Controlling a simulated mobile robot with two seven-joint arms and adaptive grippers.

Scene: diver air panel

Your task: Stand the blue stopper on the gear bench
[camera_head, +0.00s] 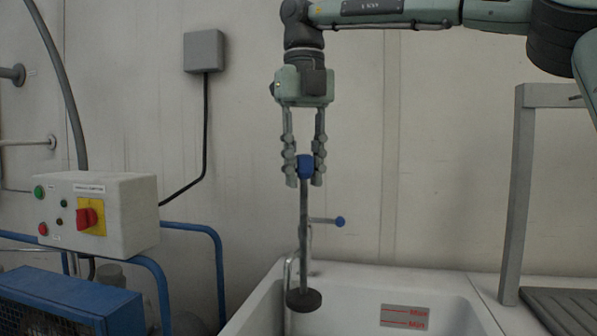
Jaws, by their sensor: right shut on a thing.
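The blue stopper shows as a blue grip block (305,167) on a grey rod with a dark round disc at its lower end. My right gripper (304,172) points down and is shut on the blue block. The stopper hangs upright from it, with its disc in front of the white basin's left part. I cannot tell the disc's height above the basin floor. My left gripper is not in view. No surface is clearly recognisable as the gear bench; a grey ribbed surface (562,308) shows at the lower right.
The white basin (440,280) has a Max/Min label (404,317) inside. A tap with a blue-ended lever (339,221) stands behind the rod. A grey post frame (518,190) rises at the right. A control box (100,212) and blue rails (215,262) stand at the left.

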